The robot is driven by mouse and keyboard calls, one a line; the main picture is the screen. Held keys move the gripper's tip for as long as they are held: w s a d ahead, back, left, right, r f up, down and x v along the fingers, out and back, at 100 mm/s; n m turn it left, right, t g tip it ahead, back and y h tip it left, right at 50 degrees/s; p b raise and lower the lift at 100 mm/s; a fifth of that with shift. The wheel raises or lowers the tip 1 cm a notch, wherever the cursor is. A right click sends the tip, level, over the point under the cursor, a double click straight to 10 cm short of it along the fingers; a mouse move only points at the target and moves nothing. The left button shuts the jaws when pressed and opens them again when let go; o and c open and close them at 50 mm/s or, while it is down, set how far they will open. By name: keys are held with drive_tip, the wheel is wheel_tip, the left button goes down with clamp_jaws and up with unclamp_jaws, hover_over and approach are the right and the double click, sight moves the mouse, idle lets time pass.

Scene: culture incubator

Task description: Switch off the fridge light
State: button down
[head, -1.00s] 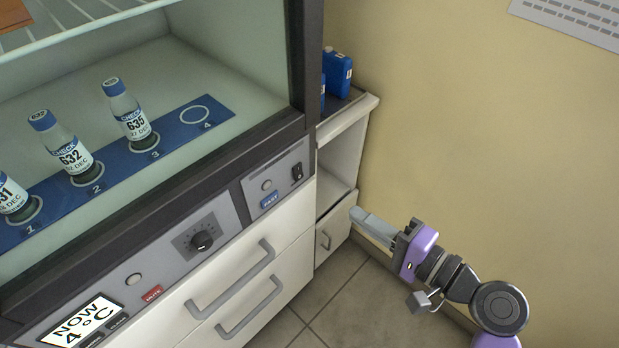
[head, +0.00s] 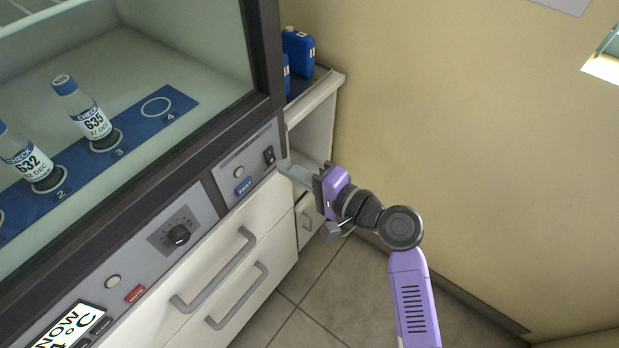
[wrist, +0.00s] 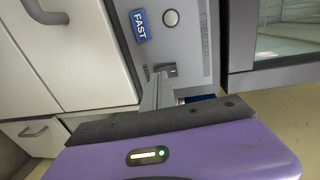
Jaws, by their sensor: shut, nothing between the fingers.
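The fridge's front panel carries a black rocker switch (head: 269,155) at its right end. A round pale button (head: 239,172) and a blue FAST label (head: 243,187) sit to its left. My gripper (head: 285,168) is shut and empty, its fingertips just right of and slightly below the switch in the head view. I cannot tell whether they touch the panel. In the wrist view the closed fingertips (wrist: 158,80) overlap the edge of the dark switch (wrist: 170,69), partly hiding it. The switch's position is too small to read.
Drawer handles (head: 237,295) stick out below. Bottles (head: 88,115) stand inside the fridge. An open side shelf (head: 312,135) and wall (head: 440,120) bound the right.

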drive_tip(key=shift+x, duration=1.1)
drive_tip(key=shift+f, duration=0.1)
